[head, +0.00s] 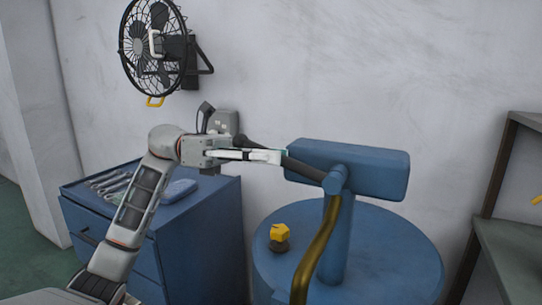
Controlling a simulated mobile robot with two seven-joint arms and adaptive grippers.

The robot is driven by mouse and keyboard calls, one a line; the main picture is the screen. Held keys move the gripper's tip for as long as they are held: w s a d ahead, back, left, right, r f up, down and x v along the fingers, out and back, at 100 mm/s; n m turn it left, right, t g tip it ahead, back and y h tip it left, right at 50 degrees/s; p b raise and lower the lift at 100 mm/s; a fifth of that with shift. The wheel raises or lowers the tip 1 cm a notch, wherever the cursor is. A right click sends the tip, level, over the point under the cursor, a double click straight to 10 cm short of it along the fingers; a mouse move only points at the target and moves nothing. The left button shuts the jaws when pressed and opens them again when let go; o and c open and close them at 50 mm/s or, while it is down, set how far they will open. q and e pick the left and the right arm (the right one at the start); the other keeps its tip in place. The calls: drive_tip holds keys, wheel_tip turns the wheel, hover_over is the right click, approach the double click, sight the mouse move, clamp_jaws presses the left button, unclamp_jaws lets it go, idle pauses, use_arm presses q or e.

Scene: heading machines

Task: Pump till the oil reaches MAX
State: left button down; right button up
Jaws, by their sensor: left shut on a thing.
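The blue pump head (365,172) sits on an upright column on a round blue drum (400,240). A dark pump lever (306,171) runs from the pivot at the column up and left. My left gripper (280,157) reaches in from the left and is shut on this lever; its far end shows beyond the fingers. A brass-coloured curved spout or hose (316,250) hangs down in front of the column. No oil level or MAX mark can be made out. My right gripper is not in view.
A blue drawer cabinet (205,240) with wrenches (108,184) on top stands left of the drum. A yellow knob (279,232) sits on the drum top. A caged fan (155,45) hangs on the wall. Shelving (510,250) stands at the right.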

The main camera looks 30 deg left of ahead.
use_arm(q)
wheel_tip(320, 180, down, 2)
drive_tip(key=shift+a+f+h+b, duration=0.1)
drive_tip(key=shift+a+h+b, duration=0.05)
drive_tip(key=shift+h+b, duration=0.85)
drive_tip(key=c, duration=2)
unclamp_jaws()
drive_tip(key=shift+o, duration=0.2)
drive_tip(key=v, duration=1.2)
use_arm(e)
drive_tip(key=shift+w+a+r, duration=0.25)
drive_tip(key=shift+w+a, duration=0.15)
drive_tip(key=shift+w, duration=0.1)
